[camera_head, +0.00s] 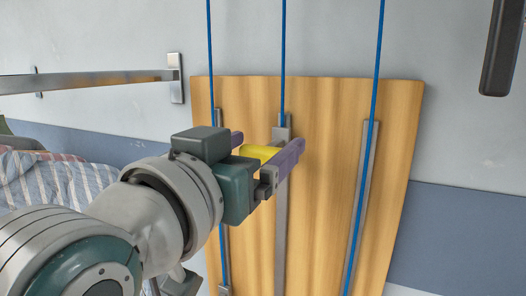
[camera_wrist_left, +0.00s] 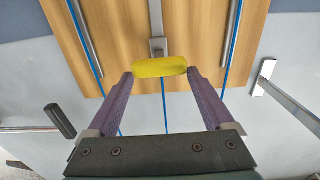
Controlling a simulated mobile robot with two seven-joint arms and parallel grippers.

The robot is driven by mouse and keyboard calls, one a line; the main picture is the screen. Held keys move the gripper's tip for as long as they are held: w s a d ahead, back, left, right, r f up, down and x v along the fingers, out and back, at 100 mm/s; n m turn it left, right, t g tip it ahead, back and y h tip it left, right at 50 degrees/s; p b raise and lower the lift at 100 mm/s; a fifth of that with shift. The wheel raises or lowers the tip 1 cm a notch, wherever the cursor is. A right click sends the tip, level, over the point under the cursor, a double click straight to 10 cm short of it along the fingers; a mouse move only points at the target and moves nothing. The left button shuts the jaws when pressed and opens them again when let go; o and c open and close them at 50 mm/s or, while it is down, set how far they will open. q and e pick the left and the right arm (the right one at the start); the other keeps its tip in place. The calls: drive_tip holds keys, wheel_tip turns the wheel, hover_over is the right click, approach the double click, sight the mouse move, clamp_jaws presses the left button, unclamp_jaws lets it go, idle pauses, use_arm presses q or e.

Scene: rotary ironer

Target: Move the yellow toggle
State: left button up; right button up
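The yellow toggle (camera_head: 258,153) is a short bar on the middle metal slide track (camera_head: 281,225) of a wooden board. In the left wrist view the toggle (camera_wrist_left: 160,67) lies crosswise between the fingertips. My left gripper (camera_head: 264,146) has purple fingers spread wide, one at each end of the toggle. Its fingertips (camera_wrist_left: 160,74) reach about level with the toggle. Whether they touch its ends is hard to tell. In the head view the gripper partly hides the toggle. My right gripper is in neither view.
The wooden board (camera_head: 325,120) hangs on the wall with several metal tracks and blue cords (camera_head: 378,60). A metal wall rail (camera_head: 90,80) runs at left above striped bedding (camera_head: 60,185). A dark object (camera_head: 502,45) shows at the upper right.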

use_arm(q)
drive_tip(key=shift+o, duration=0.8)
drive_tip(key=shift+f, duration=0.2)
drive_tip(key=shift+s+a+f+b, duration=0.15)
drive_tip(key=shift+s+a+b, duration=0.15)
drive_tip(key=shift+s, duration=0.2)
drive_tip(key=b+v, duration=0.3)
drive_tip(key=v, duration=0.6)
drive_tip(key=shift+r, duration=0.2)
drive_tip(key=shift+d, duration=0.15)
